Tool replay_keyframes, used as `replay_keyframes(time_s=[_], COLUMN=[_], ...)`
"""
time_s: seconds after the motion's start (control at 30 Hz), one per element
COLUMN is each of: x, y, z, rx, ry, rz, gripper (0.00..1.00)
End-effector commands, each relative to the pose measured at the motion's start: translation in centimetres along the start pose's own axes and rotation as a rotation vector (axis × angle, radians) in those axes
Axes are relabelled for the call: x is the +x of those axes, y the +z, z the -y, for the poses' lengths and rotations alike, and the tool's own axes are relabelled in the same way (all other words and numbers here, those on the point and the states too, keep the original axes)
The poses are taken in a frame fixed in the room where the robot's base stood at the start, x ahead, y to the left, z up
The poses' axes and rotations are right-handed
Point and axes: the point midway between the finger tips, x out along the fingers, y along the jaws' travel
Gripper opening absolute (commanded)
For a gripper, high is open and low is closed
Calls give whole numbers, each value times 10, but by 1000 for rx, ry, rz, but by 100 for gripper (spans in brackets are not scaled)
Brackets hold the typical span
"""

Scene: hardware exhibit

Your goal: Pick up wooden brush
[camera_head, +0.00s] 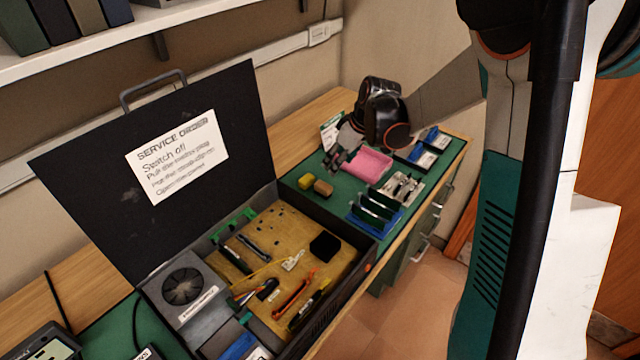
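No brush shape is clear in this view. A small brown, wood-coloured block (323,187) on the green mat may be the wooden brush, but it is too small to be sure. A yellow block (306,182) lies just left of it, close beside it. My gripper (340,158) is over the back part of the mat, behind and to the right of the two blocks and apart from them in the picture. Its fingers point down and left beside a pink tray. They are small and dark, so their opening and anything between them cannot be made out.
The pink tray (368,166) is right of my gripper. A blue rack with dark boards (374,212) and a light tray of small parts (404,188) stand in front. An open service case (335,262) with tools fills the left; its raised lid (100,190) stands tall.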

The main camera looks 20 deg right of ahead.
Motion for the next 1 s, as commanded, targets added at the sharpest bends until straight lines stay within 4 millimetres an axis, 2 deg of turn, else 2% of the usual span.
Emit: replay_keyframes(time_s=[0.27, 0.6, 0.87, 1.0], x=[31, 90, 104, 119], y=[1, 1, 1, 2], z=[-6, -4, -3, -1], rx=[-22, -21, -19, -20], ry=[-14, -13, -13, -13], rz=[2, 1, 1, 1], gripper=[50, 50, 50, 50])
